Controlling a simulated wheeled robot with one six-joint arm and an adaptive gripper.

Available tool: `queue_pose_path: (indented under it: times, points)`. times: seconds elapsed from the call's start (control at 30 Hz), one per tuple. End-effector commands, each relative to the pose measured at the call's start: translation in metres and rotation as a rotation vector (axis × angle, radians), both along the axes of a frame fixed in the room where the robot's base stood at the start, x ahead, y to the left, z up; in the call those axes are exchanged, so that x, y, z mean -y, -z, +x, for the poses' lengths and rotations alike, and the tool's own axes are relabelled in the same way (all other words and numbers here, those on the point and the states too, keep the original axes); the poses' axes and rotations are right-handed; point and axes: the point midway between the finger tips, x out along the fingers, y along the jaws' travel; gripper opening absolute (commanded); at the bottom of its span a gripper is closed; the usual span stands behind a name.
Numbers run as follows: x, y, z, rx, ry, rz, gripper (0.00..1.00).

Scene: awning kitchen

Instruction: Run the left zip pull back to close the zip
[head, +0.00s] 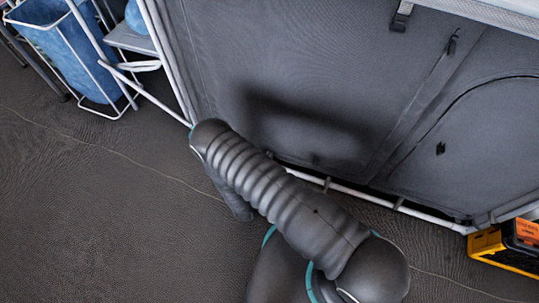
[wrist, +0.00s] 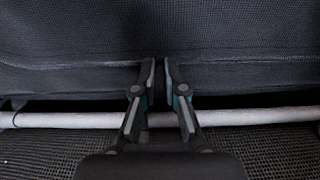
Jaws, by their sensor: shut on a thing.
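My gripper (wrist: 160,78) is low at the dark fabric front (wrist: 80,30) of the cupboard. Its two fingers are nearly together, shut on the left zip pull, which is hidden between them. A pale seam line (wrist: 70,66), which looks like the zip track, runs across the fabric on both sides of the fingertips. In the head view my arm hides the gripper and the pull. The fabric front (head: 300,60) also shows there, with a small black pull (head: 440,149) on the right panel and a dark tab (head: 452,44) higher up.
A wire stand with a blue bag (head: 75,55) is at upper left. A yellow crate (head: 485,245) is at lower right. The dark floor (head: 90,200) at left is clear.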

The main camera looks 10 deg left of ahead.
Motion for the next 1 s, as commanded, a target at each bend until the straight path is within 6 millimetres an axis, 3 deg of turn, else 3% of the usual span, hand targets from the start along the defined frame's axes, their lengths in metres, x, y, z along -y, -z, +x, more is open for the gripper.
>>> queue_pose_path:
  times: [0.2,0.23,0.3,0.33,0.73,1.0]
  points:
    - [0.007,0.002,-0.003,-0.006,0.010,-0.011,0.00]
    - [0.007,0.002,-0.003,-0.006,0.011,-0.011,0.15]
    - [0.008,0.002,-0.002,-0.006,0.012,-0.011,0.33]
    - [0.008,0.002,-0.002,-0.006,0.012,-0.011,0.36]
    - [0.004,0.001,-0.006,-0.005,0.008,-0.007,0.36]
    - [-0.007,0.001,-0.044,-0.005,0.004,-0.008,0.36]
